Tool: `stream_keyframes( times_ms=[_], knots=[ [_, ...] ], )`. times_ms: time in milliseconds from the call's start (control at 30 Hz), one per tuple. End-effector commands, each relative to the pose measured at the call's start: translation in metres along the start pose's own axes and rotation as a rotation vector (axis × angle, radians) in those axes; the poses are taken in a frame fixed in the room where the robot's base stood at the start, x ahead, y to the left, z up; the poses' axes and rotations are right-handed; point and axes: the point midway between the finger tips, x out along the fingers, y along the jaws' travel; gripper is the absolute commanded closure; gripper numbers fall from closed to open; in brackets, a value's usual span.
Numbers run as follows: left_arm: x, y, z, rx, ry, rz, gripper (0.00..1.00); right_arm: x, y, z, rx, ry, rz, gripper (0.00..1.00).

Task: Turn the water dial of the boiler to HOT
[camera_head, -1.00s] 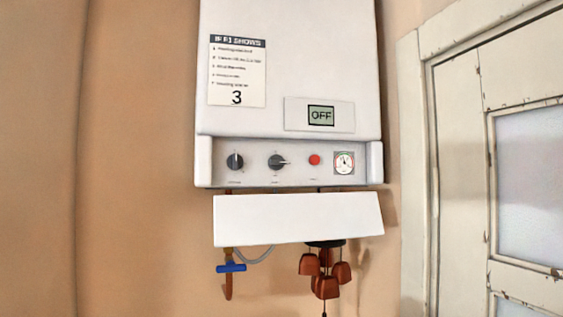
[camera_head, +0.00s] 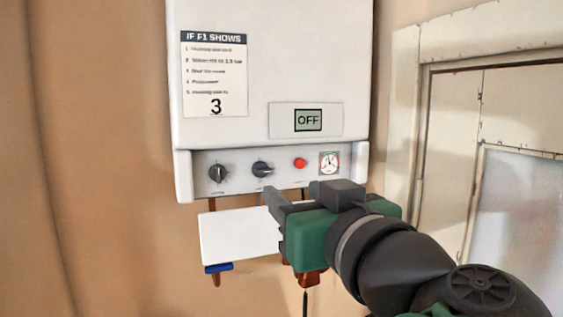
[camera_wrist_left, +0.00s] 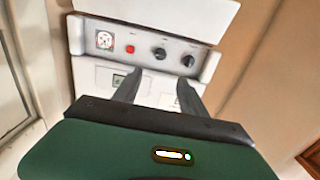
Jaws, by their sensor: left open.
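The white boiler (camera_head: 255,75) hangs on the wall, with a grey control strip along its bottom. A left dial (camera_head: 217,173) and a right dial (camera_head: 262,169) sit on this strip; the right dial's pointer is turned to the right. Their labels are too small to read. My left gripper (camera_head: 274,204) is in front of the boiler, just below the right dial, open and apparently empty. In the left wrist view the strip appears upside down, with the right dial (camera_wrist_left: 159,53) and left dial (camera_wrist_left: 188,60) beyond the open fingers (camera_wrist_left: 157,92). My right gripper is not in view.
A display (camera_head: 308,120) reads OFF. A red button (camera_head: 300,163) and a gauge (camera_head: 329,162) are right of the dials. A white flap (camera_head: 235,236) hangs below, partly hidden by my arm. A blue valve handle (camera_head: 218,268) is lower left. A worn door (camera_head: 460,130) stands right.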

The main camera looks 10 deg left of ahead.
Motion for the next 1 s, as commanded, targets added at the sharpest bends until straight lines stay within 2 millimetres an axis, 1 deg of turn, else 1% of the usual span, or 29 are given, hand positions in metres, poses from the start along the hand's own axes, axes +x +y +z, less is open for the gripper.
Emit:
stream_keyframes(
  times_ms=[33,300,400,500,600,700,933,1000],
  knots=[
    [0.012,-0.002,-0.005,0.003,-0.001,-0.005,0.51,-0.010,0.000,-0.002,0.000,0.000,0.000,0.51],
    [0.084,-0.001,-0.007,0.006,-0.003,-0.004,0.51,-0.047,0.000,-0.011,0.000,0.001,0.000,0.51],
    [0.108,-0.001,-0.007,0.007,-0.003,-0.003,0.51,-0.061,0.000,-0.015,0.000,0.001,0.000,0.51],
    [0.128,-0.001,-0.005,0.006,-0.004,-0.002,0.51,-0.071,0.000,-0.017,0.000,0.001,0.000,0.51],
    [0.140,-0.001,-0.003,0.006,-0.003,-0.001,0.51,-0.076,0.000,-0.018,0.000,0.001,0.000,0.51],
    [0.145,0.000,0.000,0.004,-0.003,0.001,0.51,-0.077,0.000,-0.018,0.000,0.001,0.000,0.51],
    [0.145,0.000,0.001,0.004,-0.002,0.001,0.51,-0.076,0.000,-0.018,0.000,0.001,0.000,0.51],
    [0.145,0.000,0.001,0.004,-0.002,0.001,0.60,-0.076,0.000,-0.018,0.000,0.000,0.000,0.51]
  ],
)
